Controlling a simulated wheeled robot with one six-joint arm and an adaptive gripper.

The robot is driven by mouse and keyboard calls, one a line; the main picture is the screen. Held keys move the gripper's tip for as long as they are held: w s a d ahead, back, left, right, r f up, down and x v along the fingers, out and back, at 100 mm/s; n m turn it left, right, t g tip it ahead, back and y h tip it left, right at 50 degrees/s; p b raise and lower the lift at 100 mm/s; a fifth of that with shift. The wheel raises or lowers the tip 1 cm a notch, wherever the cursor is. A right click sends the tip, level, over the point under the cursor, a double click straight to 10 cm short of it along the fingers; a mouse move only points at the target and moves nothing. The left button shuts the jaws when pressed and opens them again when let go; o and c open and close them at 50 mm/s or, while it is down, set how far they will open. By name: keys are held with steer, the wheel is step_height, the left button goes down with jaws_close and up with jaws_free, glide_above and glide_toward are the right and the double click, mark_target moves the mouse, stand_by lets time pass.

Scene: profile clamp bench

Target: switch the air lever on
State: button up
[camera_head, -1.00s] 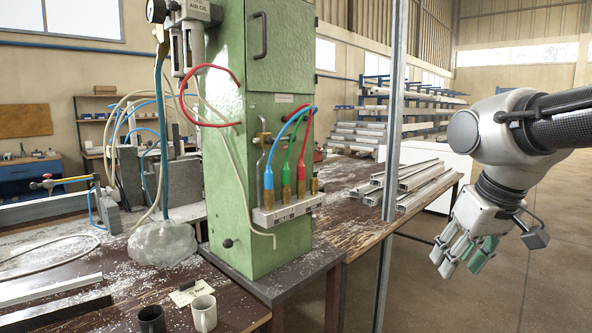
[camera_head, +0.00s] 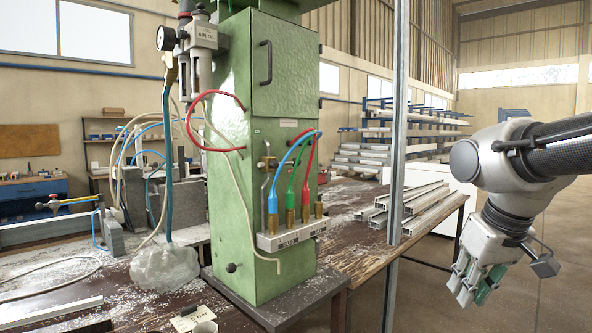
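A small brass valve (camera_head: 267,162) with a thin grey metal lever (camera_head: 264,192) hanging down is on the front of the green cabinet (camera_head: 235,230). Colored hoses run beside it into a pale labelled block (camera_head: 292,235). A second fitting with a red and yellow handle (camera_head: 58,204) lies on the clamp bench at far left. No readable label tells which one is the air lever. My gripper (camera_head: 468,298) hangs at the lower right, well away from both, pointing down, with nothing seen in it. Its finger gap is too small and angled to read.
A grey metal post (camera_head: 396,130) stands between the cabinet and my arm. Aluminium profiles (camera_head: 412,207) lie on the wooden bench (camera_head: 350,262) behind it. A pressure gauge (camera_head: 166,38) is at upper left. Floor around my gripper is clear.

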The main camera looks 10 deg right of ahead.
mark_target(286, 163)
steer(key=f, duration=0.1)
steer(key=g, duration=0.1)
steer(key=w+f+m, duration=0.1)
steer(key=shift+d+f, duration=0.3)
steer(key=shift+d, duration=0.05)
jaws_close()
steer(key=w+a+f+m+y, duration=0.2)
steer(key=w+a+m+y, duration=0.75)
steer(key=a, duration=0.35)
steer(key=w+a+r+m+t+y, duration=0.2)
steer(key=w+r+m+t, duration=1)
steer(key=w+r, duration=0.4)
steer(key=w+m, duration=0.1)
steer(key=w, duration=0.3)
steer(key=shift+r, duration=0.3)
steer(key=x, duration=0.9)
steer(key=shift+w+a, duration=0.3)
